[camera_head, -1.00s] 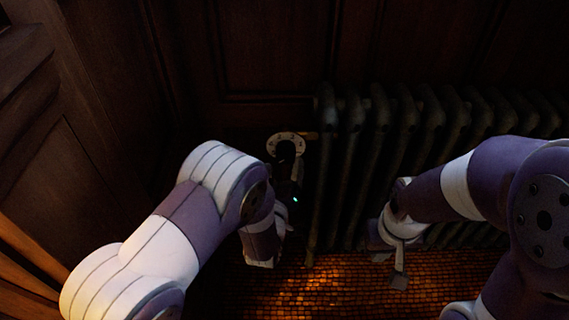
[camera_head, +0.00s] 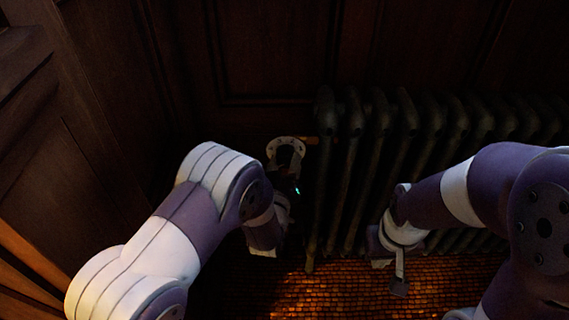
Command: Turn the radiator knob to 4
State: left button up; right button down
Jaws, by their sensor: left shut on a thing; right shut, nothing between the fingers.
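The radiator knob has a pale ring-shaped dial (camera_head: 285,141) at the left end of the dark radiator (camera_head: 352,165). The ring's marks are too small and dim to read. My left gripper (camera_head: 287,160) reaches the knob from the front and is shut on it. The gripper hides the knob's middle and lower part, and its fingers are dark and hard to make out. My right gripper (camera_head: 399,286) is shut and empty, low in front of the radiator and well apart from the knob.
Dark wood panelling (camera_head: 270,55) stands behind the radiator and on the left side. A short brass-coloured pipe (camera_head: 309,139) joins the dial area to the radiator. The tiled floor (camera_head: 330,288) is lit below, with free room between my two arms.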

pick_arm(q)
jog(key=shift+r+m+g+p, duration=0.15)
jog(key=shift+m+p, duration=0.35)
jog(key=shift+m, duration=0.1)
jog(key=shift+r+m+g+p, duration=0.1)
jog(key=shift+m+g+p, duration=0.05)
jog(key=shift+m+p, duration=0.4)
jog(key=shift+m+y+p, duration=0.3)
jog(key=shift+m+p, duration=0.4)
jog(key=shift+m, duration=0.55)
jog(key=shift+m+g+y+p, duration=0.35)
jog(key=shift+m+p, duration=0.8)
jog(key=shift+m, duration=0.65)
jog(key=shift+f, duration=0.1)
jog(key=o, duration=1)
jog(key=shift+o, duration=0.2)
jog(key=shift+s, duration=0.1)
jog(key=s+a+r+p, duration=0.1)
jog(key=s+p, duration=0.1)
jog(key=s, duration=1)
jog(key=shift+s+a+r+p, duration=0.2)
jog(key=shift+a+r+p, duration=0.05)
jog(key=shift+r+p, duration=0.1)
